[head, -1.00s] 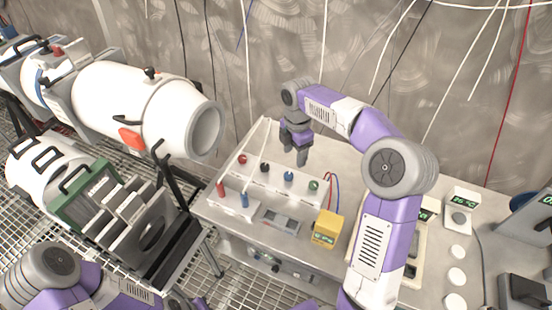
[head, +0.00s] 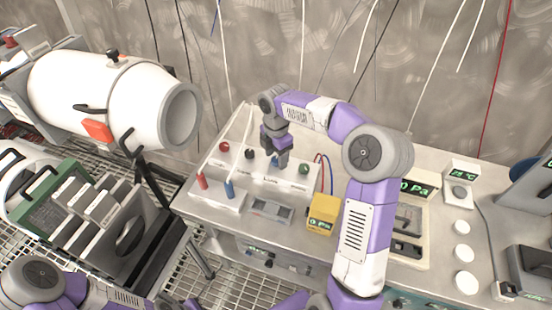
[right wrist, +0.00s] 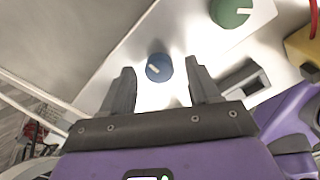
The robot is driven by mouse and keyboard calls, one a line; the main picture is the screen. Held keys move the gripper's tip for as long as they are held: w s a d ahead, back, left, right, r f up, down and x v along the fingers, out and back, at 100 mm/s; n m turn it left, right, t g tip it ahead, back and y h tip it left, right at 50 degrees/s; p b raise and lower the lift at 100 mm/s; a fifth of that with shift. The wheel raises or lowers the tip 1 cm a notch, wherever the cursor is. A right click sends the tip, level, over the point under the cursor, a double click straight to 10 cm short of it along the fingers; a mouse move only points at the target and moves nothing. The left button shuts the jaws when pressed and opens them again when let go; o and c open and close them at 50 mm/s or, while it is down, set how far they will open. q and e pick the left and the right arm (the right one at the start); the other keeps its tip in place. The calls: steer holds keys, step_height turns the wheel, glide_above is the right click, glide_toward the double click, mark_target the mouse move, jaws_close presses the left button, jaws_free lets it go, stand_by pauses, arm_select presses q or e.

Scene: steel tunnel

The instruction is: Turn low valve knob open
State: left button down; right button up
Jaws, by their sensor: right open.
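A white panel (head: 238,168) on the steel bench carries a row of knobs: red (head: 224,146), black (head: 249,153), blue and green (head: 304,169). I cannot read which label says low. In the right wrist view the round blue knob (right wrist: 158,67) with a pale pointer mark shows between the two spread fingertips of the right gripper (right wrist: 160,66). The fingers look apart from it. The green knob (right wrist: 231,10) lies beyond, to the upper right. My left gripper is out of view.
A yellow meter (head: 322,214) and a grey display box (head: 270,210) sit on the bench nearby. A large white cylinder (head: 110,95) and a green-framed rack (head: 50,200) stand at left.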

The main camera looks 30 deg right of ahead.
steer(key=shift+f, duration=0.25)
steer(key=shift+c, duration=0.2)
steer(key=c, duration=1)
